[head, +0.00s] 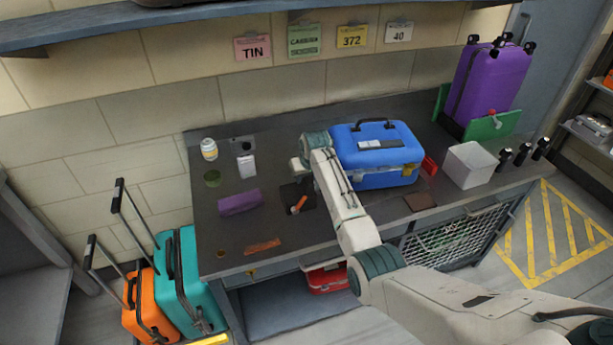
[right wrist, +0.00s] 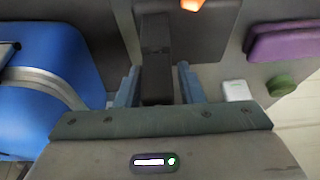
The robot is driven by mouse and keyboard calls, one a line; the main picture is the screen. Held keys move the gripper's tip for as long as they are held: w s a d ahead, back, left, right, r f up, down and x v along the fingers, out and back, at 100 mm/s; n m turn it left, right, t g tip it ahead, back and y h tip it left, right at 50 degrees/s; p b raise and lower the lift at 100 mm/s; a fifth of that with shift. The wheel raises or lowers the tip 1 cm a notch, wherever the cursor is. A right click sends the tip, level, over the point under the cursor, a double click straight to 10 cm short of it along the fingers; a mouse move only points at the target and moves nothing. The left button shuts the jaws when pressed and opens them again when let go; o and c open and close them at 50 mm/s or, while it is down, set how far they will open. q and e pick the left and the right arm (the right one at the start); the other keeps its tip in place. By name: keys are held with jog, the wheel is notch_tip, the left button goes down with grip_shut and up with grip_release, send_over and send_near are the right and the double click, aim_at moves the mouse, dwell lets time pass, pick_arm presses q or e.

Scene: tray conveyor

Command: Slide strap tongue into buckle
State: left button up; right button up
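My right gripper (right wrist: 158,70) shows in the right wrist view with its two blue-grey fingers apart. A narrow black piece (right wrist: 155,35) lies between and beyond the fingers, with gaps on both sides. I cannot tell whether it is a strap part. In the head view my right arm reaches over the bench beside the blue case (head: 378,180), and its fingertips are not clear there. The blue case also shows at the left of the right wrist view (right wrist: 50,80). No strap tongue or buckle can be made out for certain. My left gripper is not in view.
On the bench (head: 340,235) are a purple block (head: 240,203), an orange-handled tool (head: 298,205) on a dark mat, a can (head: 209,149) and a white bin (head: 469,165). A purple suitcase (head: 488,82) stands at the back right.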

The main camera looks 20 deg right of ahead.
grip_shut()
jog(key=shift+o, duration=1.7)
grip_release()
